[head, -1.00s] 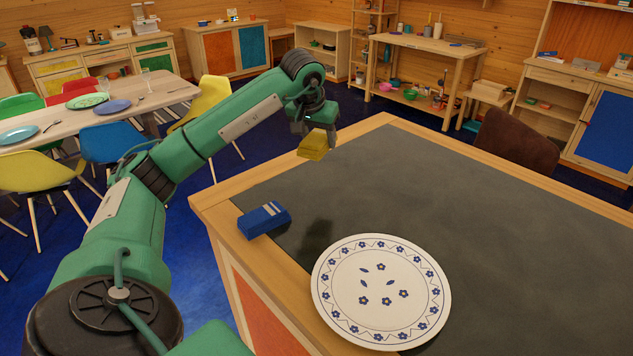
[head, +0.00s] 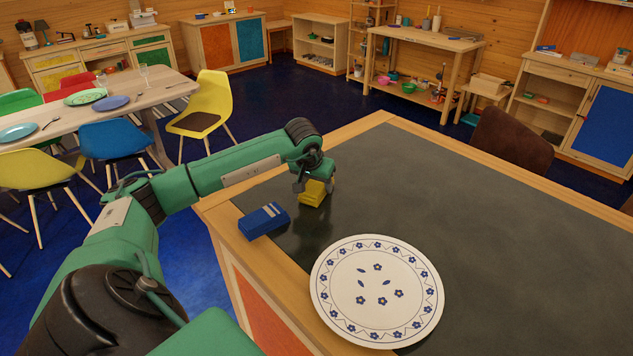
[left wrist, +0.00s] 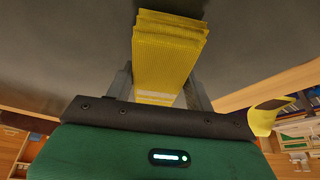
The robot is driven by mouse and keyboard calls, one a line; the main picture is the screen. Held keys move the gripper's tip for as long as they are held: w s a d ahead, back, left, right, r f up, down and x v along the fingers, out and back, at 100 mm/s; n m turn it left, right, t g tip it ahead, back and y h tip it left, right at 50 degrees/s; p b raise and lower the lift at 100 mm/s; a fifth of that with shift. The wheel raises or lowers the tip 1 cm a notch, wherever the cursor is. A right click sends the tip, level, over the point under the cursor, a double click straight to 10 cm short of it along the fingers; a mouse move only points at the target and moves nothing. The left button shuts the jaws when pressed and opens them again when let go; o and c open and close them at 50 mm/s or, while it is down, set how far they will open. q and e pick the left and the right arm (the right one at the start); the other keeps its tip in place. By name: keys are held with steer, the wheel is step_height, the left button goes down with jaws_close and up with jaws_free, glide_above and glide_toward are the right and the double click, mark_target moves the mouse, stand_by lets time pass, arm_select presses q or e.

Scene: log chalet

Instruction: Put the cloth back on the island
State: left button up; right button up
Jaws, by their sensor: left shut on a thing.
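The yellow folded cloth (head: 313,193) is in my left gripper (head: 313,186), just above the dark top of the island (head: 480,220), near its far left edge. In the left wrist view the cloth (left wrist: 168,50) sticks out from between the two fingers of the gripper (left wrist: 158,82), and its layered end faces the dark surface. I cannot tell for certain whether the cloth touches the top. My right gripper is not in view.
A blue box (head: 263,220) lies on the island's left edge, close to the cloth. A white plate with blue flowers (head: 377,290) lies at the near side. The island top to the right and back is clear. A brown chair (head: 512,140) stands behind it.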

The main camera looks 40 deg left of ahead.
arm_select(q)
steer(key=shift+f, duration=0.3)
